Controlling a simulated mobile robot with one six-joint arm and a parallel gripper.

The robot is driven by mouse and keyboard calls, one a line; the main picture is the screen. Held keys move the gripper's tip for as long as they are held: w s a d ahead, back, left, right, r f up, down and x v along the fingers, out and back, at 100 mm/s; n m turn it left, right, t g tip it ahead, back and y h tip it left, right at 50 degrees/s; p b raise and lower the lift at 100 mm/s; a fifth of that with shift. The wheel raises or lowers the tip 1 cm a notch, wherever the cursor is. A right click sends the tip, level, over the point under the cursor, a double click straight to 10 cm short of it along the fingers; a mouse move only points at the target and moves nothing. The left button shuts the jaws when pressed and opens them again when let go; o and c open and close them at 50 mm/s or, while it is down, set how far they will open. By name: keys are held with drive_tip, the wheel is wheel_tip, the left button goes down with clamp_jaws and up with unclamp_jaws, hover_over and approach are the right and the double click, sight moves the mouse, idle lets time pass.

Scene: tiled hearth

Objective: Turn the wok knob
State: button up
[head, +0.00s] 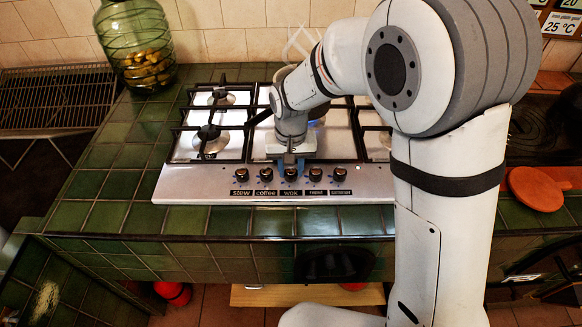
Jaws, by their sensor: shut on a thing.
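The wok knob (290,175) is the dark middle knob on the front strip of the steel hob (180,190), above a black label reading "wok". My gripper (290,163) reaches down from behind and its tip is at this knob, shut on it. The fingers are small and partly hidden by the wrist. The coffee knob (266,174) and the stew knob (241,175) stand to the left, apart from the gripper. Two more knobs (315,174) stand to the right. How far the wok knob is turned cannot be made out.
Black pan grates (208,140) cover the hob behind the knobs. A pan partly hidden by my arm sits at the back, with a bluish glow beside it. A green glass jar (130,35) stands back left. Orange round pieces (536,188) lie at right. Green tiles in front are clear.

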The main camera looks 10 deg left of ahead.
sight(291, 170)
drive_tip(key=m, duration=0.4)
drive_tip(key=shift+r+m, duration=0.1)
drive_tip(key=shift+m, duration=1.8)
drive_tip(key=o, duration=1)
wheel_tip(291, 170, up, 8)
drive_tip(key=shift+d+f, duration=0.1)
drive_tip(key=shift+f, duration=0.05)
